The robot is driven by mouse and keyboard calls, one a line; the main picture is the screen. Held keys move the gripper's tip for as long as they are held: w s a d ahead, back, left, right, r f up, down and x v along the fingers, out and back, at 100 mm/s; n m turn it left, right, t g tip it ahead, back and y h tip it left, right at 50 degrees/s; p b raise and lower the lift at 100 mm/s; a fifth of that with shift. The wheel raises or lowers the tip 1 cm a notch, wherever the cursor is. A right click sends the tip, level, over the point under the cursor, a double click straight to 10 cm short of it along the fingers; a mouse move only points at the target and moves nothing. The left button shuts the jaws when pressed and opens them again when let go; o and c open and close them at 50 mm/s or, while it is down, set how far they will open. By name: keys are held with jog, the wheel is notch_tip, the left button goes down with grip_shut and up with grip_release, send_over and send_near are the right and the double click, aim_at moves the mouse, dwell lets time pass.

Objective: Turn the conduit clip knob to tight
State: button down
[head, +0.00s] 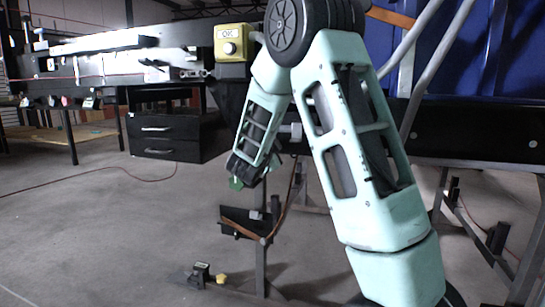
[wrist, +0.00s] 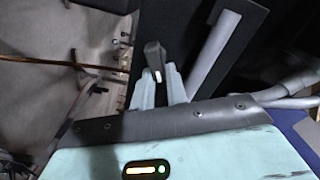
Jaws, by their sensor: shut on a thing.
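In the wrist view the conduit clip knob (wrist: 153,51) is a dark, narrow handle with a small pale mark near its lower end. My gripper (wrist: 159,76) has its two pale teal fingers shut on the lower end of the knob, one on each side. A grey conduit tube (wrist: 214,55) runs slantwise just right of the fingers, across a black panel (wrist: 247,62). In the head view my gripper (head: 241,177) hangs low at the end of the bent arm, and I cannot make out the knob there. No tight marking is readable.
In the head view a yellow button box (head: 233,42) sits on the conveyor frame, above a black drawer unit (head: 160,137). A dark bracket (head: 240,222) on a post stands below my gripper. Slanted grey tubes (head: 412,45) rise behind my arm. Open floor lies at lower left.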

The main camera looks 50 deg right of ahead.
jog(key=shift+s+f+m+b, duration=0.1)
jog(key=shift+f+m+b, duration=0.1)
jog(key=shift+m+b, duration=0.85)
jog(key=shift+w+f+m+b, duration=0.1)
jog(key=shift+f+m+b, duration=0.15)
jog(key=shift+m+b, duration=0.8)
jog(key=shift+s+f+m+b, duration=0.1)
jog(key=shift+f+m+b, duration=0.1)
jog(key=shift+m+b, duration=0.85)
jog(key=shift+b, duration=0.35)
jog(key=c, duration=1.4)
grip_release()
jog(key=shift+r, duration=0.1)
jog(key=shift+a, duration=0.1)
jog(key=p+v, duration=0.4)
jog(key=v, duration=1.3)
